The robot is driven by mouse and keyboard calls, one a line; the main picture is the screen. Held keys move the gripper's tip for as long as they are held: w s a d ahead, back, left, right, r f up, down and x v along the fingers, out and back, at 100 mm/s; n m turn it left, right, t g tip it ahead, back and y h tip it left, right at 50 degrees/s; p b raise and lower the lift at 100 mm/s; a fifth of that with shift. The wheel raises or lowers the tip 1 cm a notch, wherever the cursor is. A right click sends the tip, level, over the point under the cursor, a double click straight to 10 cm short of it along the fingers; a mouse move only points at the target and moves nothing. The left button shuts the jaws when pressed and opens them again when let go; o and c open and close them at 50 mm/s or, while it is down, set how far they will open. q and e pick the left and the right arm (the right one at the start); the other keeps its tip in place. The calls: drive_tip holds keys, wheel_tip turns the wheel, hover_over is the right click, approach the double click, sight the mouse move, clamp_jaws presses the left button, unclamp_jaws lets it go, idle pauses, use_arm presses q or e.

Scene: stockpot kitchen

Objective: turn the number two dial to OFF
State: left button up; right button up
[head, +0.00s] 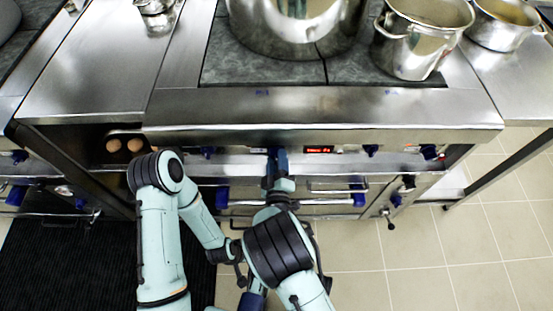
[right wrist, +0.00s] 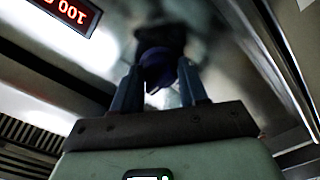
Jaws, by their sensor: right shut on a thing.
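The stove's front panel (head: 245,162) carries a row of dark blue dials under the steel front edge. My right gripper (head: 277,155) reaches up to the panel, just left of a small red display (head: 319,150), and covers the second dial position from the left. In the right wrist view, my right gripper (right wrist: 160,88) has its two blue fingers on either side of a dark blue dial (right wrist: 158,68) and is shut on it. The dial's number and markings are not readable. My left arm folds at the lower left; its gripper cannot be made out.
Other dials stand at the left (head: 207,152), right (head: 371,150) and far right (head: 429,152). An oven handle bar (head: 300,202) runs below the panel. A large stockpot (head: 295,25) and a smaller pot (head: 420,40) stand on the cooktop. Tiled floor is clear at right.

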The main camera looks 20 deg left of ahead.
use_arm(q)
drive_tip(key=shift+s+d+r, duration=0.2)
drive_tip(key=shift+s+r, duration=0.1)
drive_tip(key=shift+s, duration=0.1)
use_arm(e)
drive_tip(key=shift+n, duration=0.6)
drive_tip(key=o, duration=1.1)
drive_tip(key=shift+c, duration=0.2)
use_arm(q)
drive_tip(key=shift+s+d+r+g+p, duration=0.25)
drive_tip(key=shift+s+r+p, duration=0.2)
drive_tip(key=shift+s, duration=0.1)
drive_tip(key=shift+s+d+r+g+p, duration=0.25)
drive_tip(key=shift+s+r+p, duration=0.2)
drive_tip(key=shift+s, duration=0.1)
use_arm(e)
drive_tip(key=v, duration=1.3)
drive_tip(key=shift+s, duration=0.2)
